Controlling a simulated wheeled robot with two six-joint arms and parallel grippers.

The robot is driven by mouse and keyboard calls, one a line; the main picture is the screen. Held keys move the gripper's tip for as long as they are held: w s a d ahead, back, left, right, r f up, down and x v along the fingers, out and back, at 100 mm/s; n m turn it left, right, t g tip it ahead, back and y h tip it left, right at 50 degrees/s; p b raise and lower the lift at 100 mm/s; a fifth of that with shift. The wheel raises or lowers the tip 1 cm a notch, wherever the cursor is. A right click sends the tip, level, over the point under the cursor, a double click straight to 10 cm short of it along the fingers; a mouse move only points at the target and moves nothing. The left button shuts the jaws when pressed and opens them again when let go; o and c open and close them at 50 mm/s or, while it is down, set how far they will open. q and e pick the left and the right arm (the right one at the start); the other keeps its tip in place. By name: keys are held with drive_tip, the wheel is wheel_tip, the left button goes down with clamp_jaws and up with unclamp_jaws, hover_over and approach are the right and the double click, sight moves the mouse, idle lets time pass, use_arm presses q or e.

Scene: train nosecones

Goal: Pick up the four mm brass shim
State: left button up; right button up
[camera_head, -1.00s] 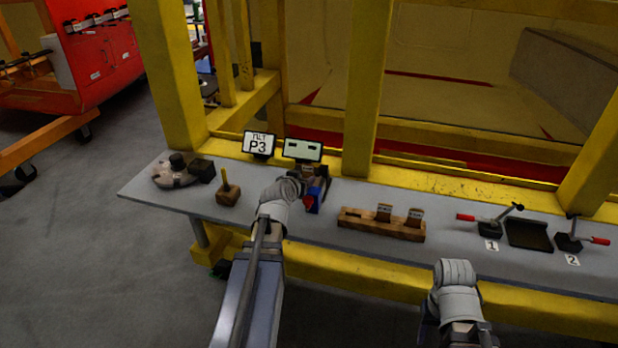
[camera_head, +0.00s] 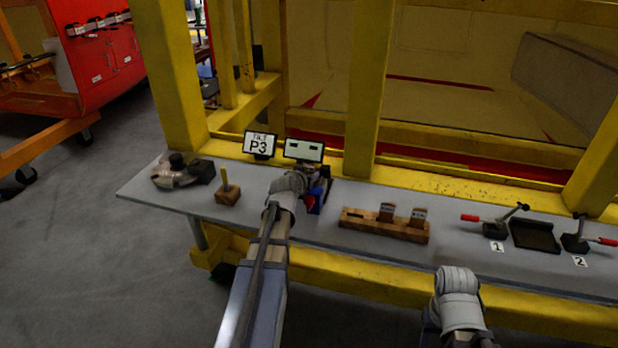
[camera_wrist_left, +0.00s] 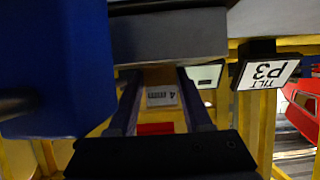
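My left gripper (camera_wrist_left: 161,76) shows in the left wrist view with its two fingers on either side of a brownish piece. A pale label reading 4 lies between the fingers; I take this to be the four mm brass shim (camera_wrist_left: 162,95). The fingertips appear to close on it. In the head view my left forearm hides most of this gripper, which is at the small blue and red device below the display. A wooden rack (camera_head: 384,228) to the right holds two labelled brown pieces and has a slot at its left. My right gripper is hidden; only its forearm shows.
A sign reading P3 (camera_head: 259,145) and a display (camera_head: 304,150) stand behind the device. A wooden block with a peg (camera_head: 228,195) is left. Red-handled clamps (camera_head: 495,228) and a dark tray (camera_head: 534,236) are right. A yellow frame stands along the bench's back.

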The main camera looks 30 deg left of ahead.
use_arm(q)
clamp_jaws()
drive_tip(key=shift+r, duration=0.1)
idle(0.3)
wheel_tip(320, 180, up, 10)
drive_tip(key=p, duration=1)
